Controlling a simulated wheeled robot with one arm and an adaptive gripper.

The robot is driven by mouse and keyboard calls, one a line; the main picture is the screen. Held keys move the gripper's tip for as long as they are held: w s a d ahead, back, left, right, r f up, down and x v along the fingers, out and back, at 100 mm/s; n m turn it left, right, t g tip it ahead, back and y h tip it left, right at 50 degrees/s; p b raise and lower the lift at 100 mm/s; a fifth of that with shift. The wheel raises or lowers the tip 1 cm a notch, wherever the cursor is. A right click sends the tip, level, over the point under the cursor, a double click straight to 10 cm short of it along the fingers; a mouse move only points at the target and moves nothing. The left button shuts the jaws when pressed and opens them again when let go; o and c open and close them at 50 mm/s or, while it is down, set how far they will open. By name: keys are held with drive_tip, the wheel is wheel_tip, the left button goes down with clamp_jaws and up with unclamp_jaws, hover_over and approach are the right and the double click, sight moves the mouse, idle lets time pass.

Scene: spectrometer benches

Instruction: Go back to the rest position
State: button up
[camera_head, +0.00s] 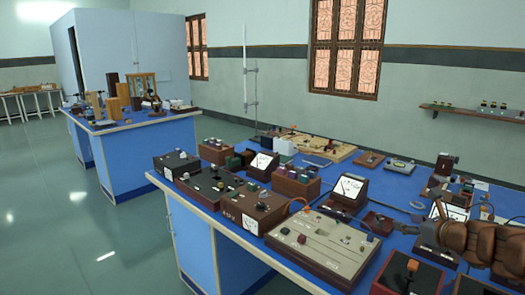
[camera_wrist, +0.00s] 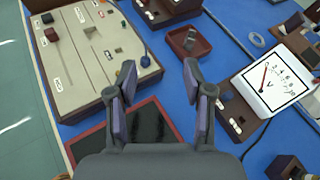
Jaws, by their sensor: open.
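My gripper (camera_wrist: 159,68) is open and empty in the wrist view, its two dark fingers spread apart above the blue bench top (camera_wrist: 165,90). Below and left of the fingers lies a black panel with a red rim (camera_wrist: 140,137). A beige circuit board (camera_wrist: 85,50) is at the upper left, and a small brown tray (camera_wrist: 189,41) lies beyond the fingertips. In the head view my brown arm reaches in from the right edge, low over the bench's right part; the fingers are hard to make out there.
A voltmeter (camera_wrist: 276,85) stands to the right of the fingers. The head view shows the beige board (camera_head: 325,245), dark boxes (camera_head: 250,205) and a tall stand (camera_head: 245,80) on the bench. Another blue bench (camera_head: 128,150) stands at the left. The green floor between benches is clear.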

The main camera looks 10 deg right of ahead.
drive_tip(key=a+f+n+g+y+b, duration=0.1)
drive_tip(key=a+f+n+g+y, duration=0.15)
drive_tip(key=a+n, duration=0.65)
drive_tip(key=a+f+n+g+y+b, duration=0.1)
drive_tip(key=a+n+g+y+b, duration=0.15)
drive_tip(key=a, duration=1.25)
drive_tip(key=s+a+f+n+g+b, duration=0.2)
drive_tip(key=s+a+f+n+g, duration=0.45)
drive_tip(key=s+a+n, duration=0.65)
drive_tip(key=s+d+f+n+g+h+b, duration=0.1)
drive_tip(key=s+f+n+g+h+b, duration=0.25)
drive_tip(key=s, duration=0.55)
drive_tip(key=s+d+f+n+g+h, duration=0.1)
drive_tip(key=s+d+f+n+h, duration=0.1)
drive_tip(key=s+f+n, duration=0.6)
wheel_tip(320, 180, up, 21)
drive_tip(key=s+m+t+p, duration=0.1)
drive_tip(key=m+p, duration=0.1)
drive_tip(key=p, duration=1.4)
drive_tip(key=shift+a+p, duration=0.2)
drive_tip(key=shift+p, duration=0.15)
